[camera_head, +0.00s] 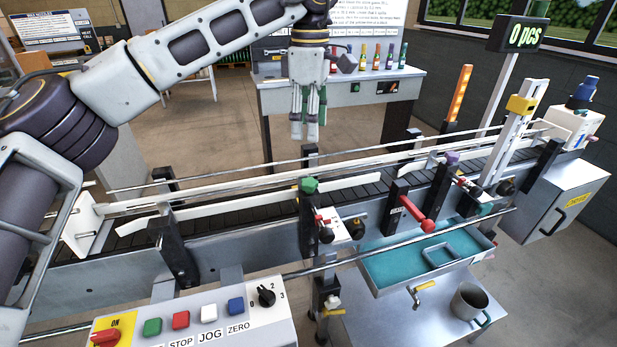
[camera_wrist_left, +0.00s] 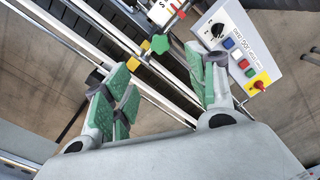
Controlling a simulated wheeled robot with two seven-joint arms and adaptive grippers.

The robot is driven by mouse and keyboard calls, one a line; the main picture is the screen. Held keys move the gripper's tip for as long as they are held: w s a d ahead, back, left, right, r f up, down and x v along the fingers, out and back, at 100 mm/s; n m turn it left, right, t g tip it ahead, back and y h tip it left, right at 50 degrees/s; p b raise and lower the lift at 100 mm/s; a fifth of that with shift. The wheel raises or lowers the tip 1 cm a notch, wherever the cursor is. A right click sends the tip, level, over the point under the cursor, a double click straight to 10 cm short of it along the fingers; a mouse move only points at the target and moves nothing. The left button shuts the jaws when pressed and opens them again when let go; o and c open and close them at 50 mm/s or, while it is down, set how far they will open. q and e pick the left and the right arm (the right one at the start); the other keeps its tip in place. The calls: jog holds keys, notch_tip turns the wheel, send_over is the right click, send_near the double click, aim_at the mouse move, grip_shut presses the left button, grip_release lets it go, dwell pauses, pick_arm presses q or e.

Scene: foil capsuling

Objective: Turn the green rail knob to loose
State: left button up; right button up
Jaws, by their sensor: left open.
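The green rail knob (camera_head: 309,185) sits on top of a dark post at the near side of the conveyor, in the middle of the head view. In the left wrist view the green knob (camera_wrist_left: 160,44) shows beyond the fingertips, between the two fingers and apart from them. My left gripper (camera_head: 309,130) hangs pointing down above and behind the knob in the head view, empty. In the left wrist view its green-padded fingers (camera_wrist_left: 170,88) are spread open. My right gripper does not show in either view.
The conveyor (camera_head: 230,212) with its rails runs across the view. A control panel (camera_head: 200,318) with coloured buttons is at the front left. A red lever (camera_head: 415,213), a teal tray (camera_head: 392,270) and a mug (camera_head: 468,301) are to the right. Bottles stand on the back bench (camera_head: 345,95).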

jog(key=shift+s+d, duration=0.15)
pick_arm(q)
jog(key=shift+f, duration=0.2)
send_near(310, 182)
notch_tip(310, 182, down, 7)
jog(key=shift+w+r, duration=0.1)
jog(key=shift+f+b, duration=0.3)
jog(key=shift+f, duration=0.65)
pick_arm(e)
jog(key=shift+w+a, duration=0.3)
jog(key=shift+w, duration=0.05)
pick_arm(q)
jog(key=c, duration=1)
jog(key=shift+c, duration=0.2)
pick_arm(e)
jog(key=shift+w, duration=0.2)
